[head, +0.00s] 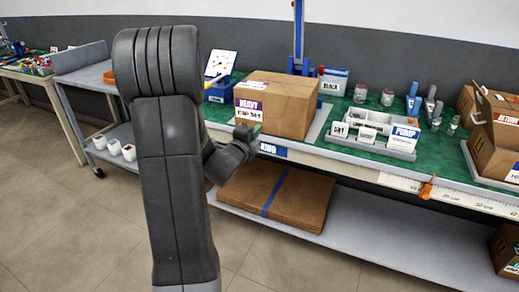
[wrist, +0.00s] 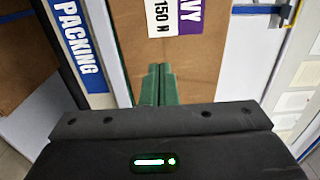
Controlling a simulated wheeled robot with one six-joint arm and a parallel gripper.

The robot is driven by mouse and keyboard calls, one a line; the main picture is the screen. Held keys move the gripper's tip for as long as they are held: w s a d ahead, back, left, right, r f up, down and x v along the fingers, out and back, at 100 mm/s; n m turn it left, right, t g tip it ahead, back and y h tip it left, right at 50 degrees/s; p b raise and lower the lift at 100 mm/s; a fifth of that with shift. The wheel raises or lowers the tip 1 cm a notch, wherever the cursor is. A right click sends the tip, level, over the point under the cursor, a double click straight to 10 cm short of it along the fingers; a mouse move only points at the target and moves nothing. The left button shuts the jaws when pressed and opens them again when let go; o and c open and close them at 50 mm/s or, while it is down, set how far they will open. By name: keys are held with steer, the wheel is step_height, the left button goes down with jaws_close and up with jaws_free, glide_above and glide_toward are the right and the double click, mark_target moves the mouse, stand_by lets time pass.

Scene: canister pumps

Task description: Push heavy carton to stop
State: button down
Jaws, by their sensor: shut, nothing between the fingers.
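The heavy carton (head: 290,105) is a brown taped box with a purple and white "HEAVY" label, upright on a grey plate (head: 318,124) on the green bench top. My gripper (head: 257,129) is shut and empty, low at the carton's front face near its left side. In the wrist view its green fingertips (wrist: 158,68) point at the brown carton (wrist: 185,75) below the "150 N" label. I cannot tell whether they touch it. A blue upright post (head: 298,40) stands behind the carton. I cannot make out which part is the stop.
A "PUMP" tray (head: 372,143) with white parts stands right of the carton. Jars, bottles and an open carton (head: 496,135) are further right. A flat taped carton (head: 276,195) lies on the lower shelf. A grey cart (head: 88,77) stands left.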

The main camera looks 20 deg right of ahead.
mark_target(267, 119)
steer(key=x, duration=0.6)
steer(key=shift+r, duration=0.1)
steer(key=shift+w+d, duration=0.2)
steer(key=b+x, duration=0.3)
steer(key=x, duration=0.4)
steer(key=shift+w+d, duration=0.15)
steer(key=shift+w, duration=0.05)
steer(key=shift+w+d, duration=0.1)
steer(key=shift+w, duration=0.05)
steer(key=shift+r, duration=0.3)
